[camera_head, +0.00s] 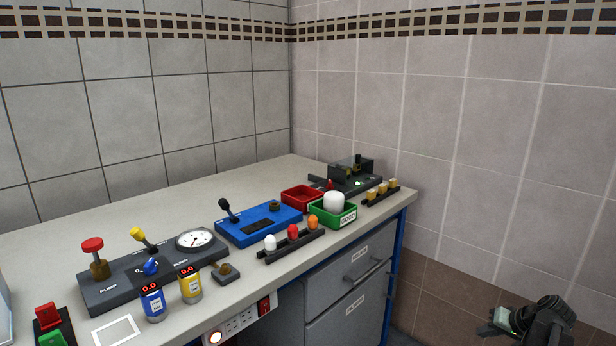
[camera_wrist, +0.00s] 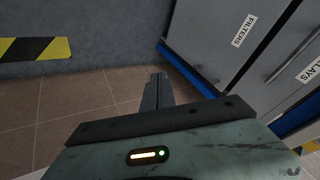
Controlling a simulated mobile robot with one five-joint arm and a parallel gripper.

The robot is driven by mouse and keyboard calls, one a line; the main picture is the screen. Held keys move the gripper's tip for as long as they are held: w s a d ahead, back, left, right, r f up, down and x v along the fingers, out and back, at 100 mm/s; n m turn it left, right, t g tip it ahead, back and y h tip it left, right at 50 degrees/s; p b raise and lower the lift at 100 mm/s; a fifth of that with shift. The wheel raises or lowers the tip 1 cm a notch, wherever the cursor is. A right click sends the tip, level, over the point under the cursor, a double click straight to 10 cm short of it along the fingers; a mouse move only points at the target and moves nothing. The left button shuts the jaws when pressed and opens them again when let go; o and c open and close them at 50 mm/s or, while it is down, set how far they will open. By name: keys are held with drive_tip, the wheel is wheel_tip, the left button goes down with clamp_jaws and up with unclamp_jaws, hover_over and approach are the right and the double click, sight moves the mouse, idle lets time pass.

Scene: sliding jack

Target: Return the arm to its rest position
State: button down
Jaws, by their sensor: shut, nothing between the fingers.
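My gripper (camera_head: 486,330) shows at the lower right of the head view, at the end of my dark arm. It is off the right end of the workbench (camera_head: 255,180), low against the brown tiles and apart from the bench. In the wrist view my gripper's fingers (camera_wrist: 157,92) are together, shut and empty. They point over brown floor tiles and touch nothing that I can see. Most of my arm is cut off by the head view's lower edge.
Grey drawers (camera_head: 350,292) with blue edging stand under the bench; labelled drawer fronts (camera_wrist: 215,35) are right of my fingers in the wrist view. Yellow-black striped tape (camera_wrist: 35,50) is at left. The bench top holds a pump panel (camera_head: 150,268), blue device (camera_head: 258,224) and green bin (camera_head: 345,222).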

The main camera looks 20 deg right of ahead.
drive_tip(key=w+a+n+g+y, duration=0.1)
drive_tip(key=w+a+n, duration=0.1)
drive_tip(key=w+a, duration=0.6)
drive_tip(key=w+a+f+n+y, duration=0.1)
drive_tip(key=w+a+n, duration=0.15)
drive_tip(key=a, duration=1.05)
drive_tip(key=w+a+n+g+y, duration=0.1)
drive_tip(key=w+a+n, duration=0.1)
drive_tip(key=w+a, duration=0.6)
drive_tip(key=s+a+f+n+g+h, duration=0.15)
drive_tip(key=s+a, duration=0.25)
drive_tip(key=a, duration=0.9)
drive_tip(key=s+a+f+n+g+h, duration=0.1)
drive_tip(key=s+a+f+n+g, duration=0.2)
drive_tip(key=a, duration=1)
drive_tip(key=s+d+m+h, duration=0.1)
drive_tip(key=s+d+m, duration=0.2)
drive_tip(key=s+d, duration=0.1)
wheel_tip(320, 180, up, 27)
drive_tip(key=p, duration=2.6)
drive_tip(key=shift+w+a+g, duration=0.2)
drive_tip(key=shift+w+g, duration=0.1)
drive_tip(key=shift+g, duration=0.05)
drive_tip(key=shift+r, duration=0.1)
